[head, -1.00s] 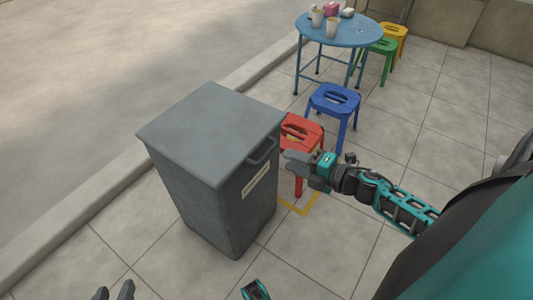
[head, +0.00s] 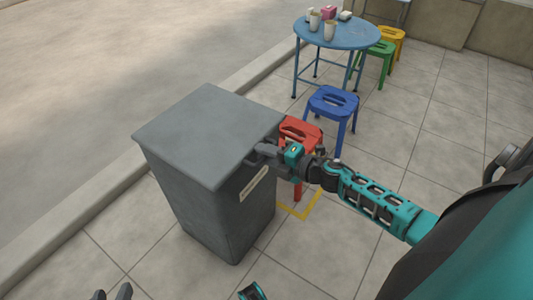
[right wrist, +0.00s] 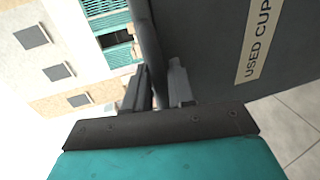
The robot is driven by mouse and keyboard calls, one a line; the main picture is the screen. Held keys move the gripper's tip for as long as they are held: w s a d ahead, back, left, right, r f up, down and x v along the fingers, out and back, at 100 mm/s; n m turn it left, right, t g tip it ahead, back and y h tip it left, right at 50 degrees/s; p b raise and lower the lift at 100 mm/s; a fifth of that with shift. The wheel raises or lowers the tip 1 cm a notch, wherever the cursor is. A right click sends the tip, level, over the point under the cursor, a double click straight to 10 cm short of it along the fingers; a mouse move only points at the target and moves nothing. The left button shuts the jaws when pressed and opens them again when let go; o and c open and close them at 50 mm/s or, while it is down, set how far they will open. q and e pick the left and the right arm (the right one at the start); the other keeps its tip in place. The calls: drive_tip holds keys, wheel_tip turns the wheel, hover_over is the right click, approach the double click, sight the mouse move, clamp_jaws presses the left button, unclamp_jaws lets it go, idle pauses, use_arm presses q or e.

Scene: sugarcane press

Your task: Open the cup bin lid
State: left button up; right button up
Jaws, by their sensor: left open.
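The cup bin (head: 215,200) is a grey box with a flat grey lid (head: 205,125), which lies shut on top. Its dark handle (right wrist: 148,45) is on the bin's right side, near the lid edge. My right gripper (head: 262,152) is at this handle and covers most of it in the head view. In the right wrist view, the handle bar runs between the two fingers of the right gripper (right wrist: 157,88); whether they are closed on it is unclear. My left gripper (head: 112,293) shows only its fingertips at the bottom edge, apart and empty, away from the bin.
A red stool (head: 301,132) stands close behind the right gripper, with a blue stool (head: 333,101) beyond. A round blue table (head: 350,36) with cups is at the back. A kerb (head: 75,190) runs left of the bin. Tiled floor in front is clear.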

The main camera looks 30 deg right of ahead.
clamp_jaws()
drive_tip(key=shift+r, duration=0.1)
